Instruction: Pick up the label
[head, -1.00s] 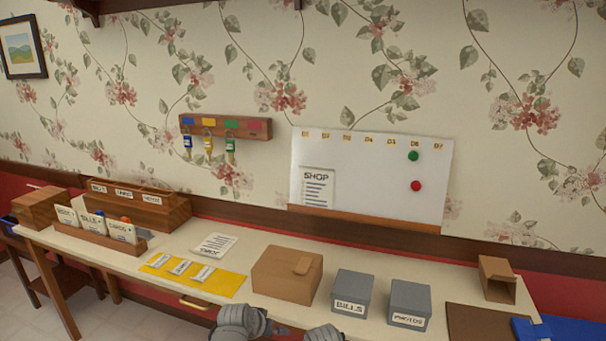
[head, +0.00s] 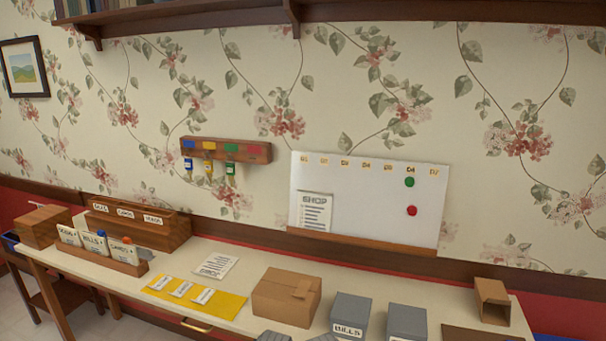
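Three small white labels lie in a row on a yellow sheet (head: 226,306) on the table: a left one (head: 161,282), a middle one (head: 181,288) and a right one (head: 204,296). Their print is too small to read. My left gripper (head: 275,337) and my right gripper (head: 323,338) show only as grey tips at the bottom edge, to the right of the yellow sheet and apart from the labels. Their fingers are cut off by the frame.
A cardboard box (head: 286,296) stands right of the sheet, with a grey BILLS box (head: 350,312) and another grey box (head: 406,321) beyond. A printed paper (head: 215,267) lies behind the sheet. A wooden rack with cards (head: 118,264) stands at left. A whiteboard (head: 370,220) hangs behind.

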